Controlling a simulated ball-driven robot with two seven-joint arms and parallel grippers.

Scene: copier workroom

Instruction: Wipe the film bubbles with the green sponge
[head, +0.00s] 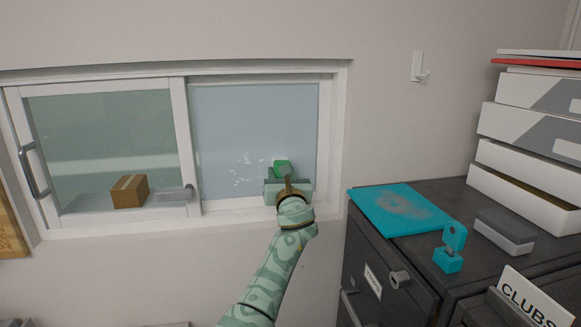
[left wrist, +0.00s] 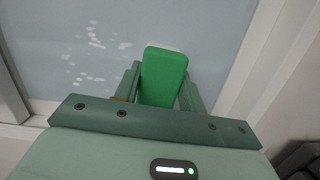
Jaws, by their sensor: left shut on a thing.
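The green sponge (head: 282,168) is between the fingers of my left gripper (head: 284,178), in front of the right window pane, near its lower right. In the left wrist view the sponge (left wrist: 163,77) stands out beyond the fingers of the shut left gripper (left wrist: 158,92). Whether it touches the pane I cannot tell. The film bubbles (head: 246,170) are small white spots on the frosted pane, left of the sponge; they also show at the upper left of the left wrist view (left wrist: 94,42). My right gripper is in neither view.
The white window frame (head: 341,140) borders the pane on the right. A cardboard box (head: 129,191) shows at the left pane. At right, a dark cabinet (head: 420,255) bears a blue mat (head: 385,203), a blue clamp-like object (head: 452,245), a grey block (head: 503,232) and stacked paper boxes (head: 520,165).

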